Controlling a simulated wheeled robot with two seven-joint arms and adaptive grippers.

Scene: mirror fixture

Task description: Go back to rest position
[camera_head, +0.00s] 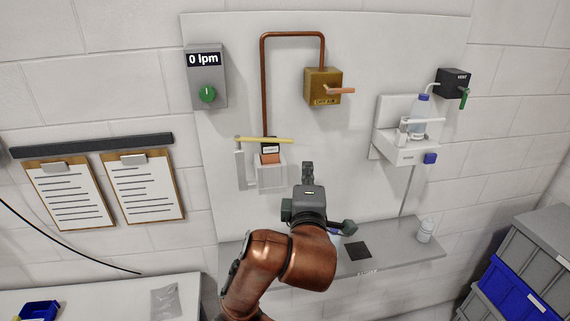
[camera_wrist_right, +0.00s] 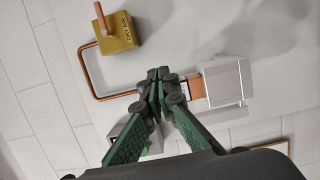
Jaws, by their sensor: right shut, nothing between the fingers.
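My right arm comes up from the bottom of the head view. Its gripper (camera_head: 307,172) points up toward the wall panel (camera_head: 355,35), below the brass box and right of the clear holder. The right wrist view shows its green fingers (camera_wrist_right: 160,80) shut with their tips together and nothing between them. In that view the fingertips appear over the copper tube, left of the holder; I cannot tell the gap to the wall. My left gripper is not in view.
The brass valve box (camera_head: 318,92) and clear holder (camera_head: 272,178) are on the panel. A grey flow box (camera_head: 206,75) is left, a bottle station (camera_head: 400,150) right. A shelf (camera_head: 385,256) is below. Crates (camera_head: 520,265) stand right; clipboards (camera_head: 143,187) hang left.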

